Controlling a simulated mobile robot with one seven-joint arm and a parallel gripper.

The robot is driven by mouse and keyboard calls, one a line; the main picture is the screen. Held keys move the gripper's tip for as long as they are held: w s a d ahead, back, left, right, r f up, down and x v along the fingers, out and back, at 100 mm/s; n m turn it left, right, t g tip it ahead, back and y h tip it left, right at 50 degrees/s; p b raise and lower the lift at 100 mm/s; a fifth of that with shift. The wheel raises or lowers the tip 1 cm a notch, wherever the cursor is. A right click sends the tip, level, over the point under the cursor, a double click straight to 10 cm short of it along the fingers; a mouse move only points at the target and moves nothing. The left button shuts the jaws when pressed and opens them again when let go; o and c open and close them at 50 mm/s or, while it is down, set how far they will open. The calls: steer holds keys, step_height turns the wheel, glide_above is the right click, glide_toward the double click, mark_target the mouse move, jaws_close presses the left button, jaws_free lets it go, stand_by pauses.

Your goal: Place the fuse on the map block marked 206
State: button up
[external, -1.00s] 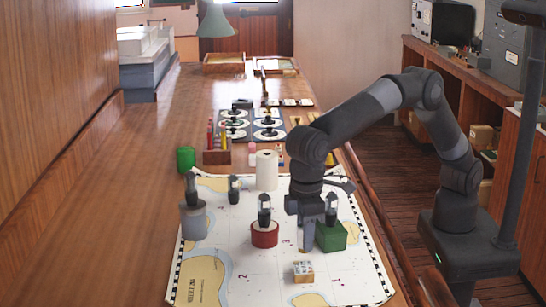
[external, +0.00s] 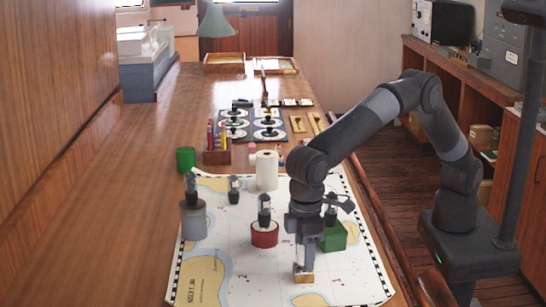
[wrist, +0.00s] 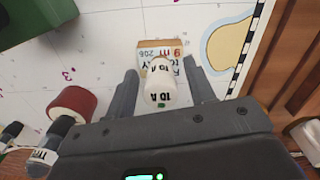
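The fuse (wrist: 157,82) is a small white cylinder with "10 A" printed on it. In the wrist view it stands between my fingers, over the map block (wrist: 160,48), a small tan and white block marked 206. The block also shows in the external view (external: 303,278), lying on the chart below my fingertips. My gripper (external: 304,263) points straight down at it. In the wrist view my gripper (wrist: 162,70) has a narrow gap on each side of the fuse, so the fingers look open around it. The fuse's lower end meets the block's edge in the picture; the exact contact is hidden.
A red base (external: 264,237) stands left of my gripper and a green block (external: 332,238) just behind it on the right. A grey cylinder (external: 193,220) and a white roll (external: 266,170) stand farther off.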

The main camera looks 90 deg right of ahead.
step_height(320, 180, up, 12)
steer(key=shift+r, duration=0.15)
stand_by(0.6)
steer(key=shift+d, duration=0.1)
steer(key=s+d+r+t, duration=0.1)
steer(key=s+d+r, duration=0.2)
steer(key=d, duration=0.5)
steer(key=s+d+r+m+t, duration=0.1)
steer(key=s+d+r, duration=0.25)
steer(key=d, duration=0.55)
steer(key=s+d+r+t, duration=0.1)
steer(key=s+d+r, duration=0.15)
steer(key=d, duration=0.55)
steer(key=s+d+f+t, duration=0.1)
steer(key=s+d+f, duration=0.2)
steer(key=s+d, duration=0.2)
steer(key=s+d+f, duration=0.4)
steer(key=s+d, duration=0.1)
steer(key=s, duration=0.4)
steer(key=s+d+f+m+t, duration=0.1)
steer(key=s+d+f, duration=0.2)
steer(key=s+d, duration=0.2)
steer(key=shift+s+d+f+t, duration=0.15)
steer(key=shift+s+d+t, duration=0.2)
steer(key=shift+s, duration=0.85)
